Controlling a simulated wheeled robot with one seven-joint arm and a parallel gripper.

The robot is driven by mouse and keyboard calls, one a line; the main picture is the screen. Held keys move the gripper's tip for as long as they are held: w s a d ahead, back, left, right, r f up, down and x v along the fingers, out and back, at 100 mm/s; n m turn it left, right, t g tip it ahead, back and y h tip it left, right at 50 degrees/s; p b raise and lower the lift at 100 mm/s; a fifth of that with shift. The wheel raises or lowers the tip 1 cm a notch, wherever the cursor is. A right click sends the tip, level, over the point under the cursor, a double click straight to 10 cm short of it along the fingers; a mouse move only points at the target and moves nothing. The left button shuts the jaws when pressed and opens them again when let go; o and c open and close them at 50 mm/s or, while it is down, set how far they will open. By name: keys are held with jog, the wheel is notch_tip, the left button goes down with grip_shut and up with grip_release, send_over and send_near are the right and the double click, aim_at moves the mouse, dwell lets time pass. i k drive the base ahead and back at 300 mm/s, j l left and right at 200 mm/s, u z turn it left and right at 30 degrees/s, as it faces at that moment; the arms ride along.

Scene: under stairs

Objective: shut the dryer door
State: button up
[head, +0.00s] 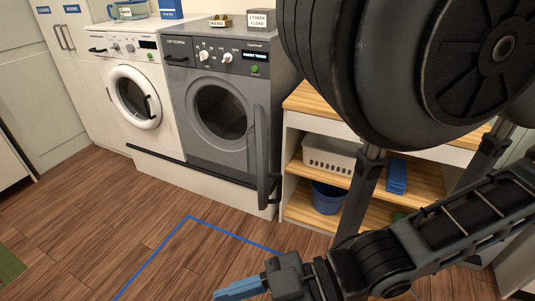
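The grey dryer (210,78) stands beside a white washer, raised on a low plinth. Its door (262,150) is swung open to the right and shows nearly edge-on, with a dark handle (273,183) near its lower outer edge. The round drum opening (222,112) is uncovered. My gripper (238,291) is at the bottom of the head view, low and in front of the dryer, well apart from the door. Its blue fingers point left and look close together. Whether a gap lies between them is unclear. I see nothing held.
The white washer (118,60) has its round door closed. A wooden shelf unit (300,165) with a white basket (329,155) and blue bucket (328,198) stands right of the open door. Blue tape (153,258) marks the clear wooden floor in front. My arm covers the right side.

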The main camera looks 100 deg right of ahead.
aim_at(263, 176)
jog(key=k+j+z, duration=0.1)
jog(key=z, duration=1.85)
jog(key=k+z, duration=0.25)
jog(key=k, duration=0.65)
